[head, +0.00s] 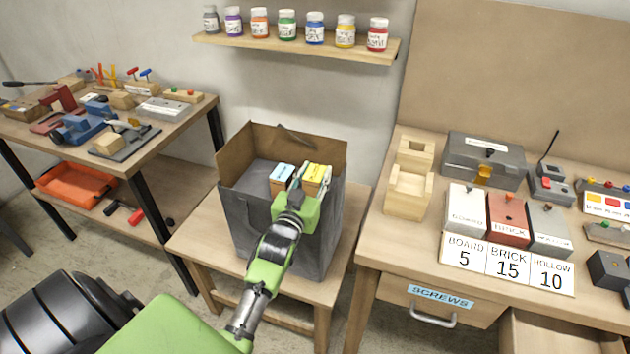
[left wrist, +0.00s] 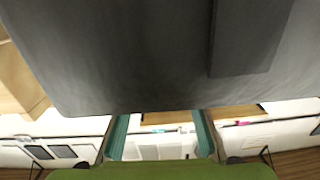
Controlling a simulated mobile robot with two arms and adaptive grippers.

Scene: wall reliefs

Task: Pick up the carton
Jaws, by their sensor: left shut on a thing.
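An open grey bag (head: 284,228) stands on a small wooden table. Inside it are a carton with a yellow top (head: 318,173) and one with a light blue top (head: 283,170) to its left. My left gripper (head: 311,180) reaches over the bag's front rim, its fingers apart on both sides of the yellow-topped carton, shut on it. The carton's lower part is hidden in the bag. In the left wrist view the fingers (left wrist: 161,115) run behind the bag's dark grey wall (left wrist: 130,60), which hides what they hold. My right gripper is not in view.
The small table (head: 195,240) has little free room around the bag. A workbench (head: 395,235) with boxes and number cards stands at right, a cluttered bench (head: 165,140) at left. A shelf (head: 290,52) with several paint jars hangs above.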

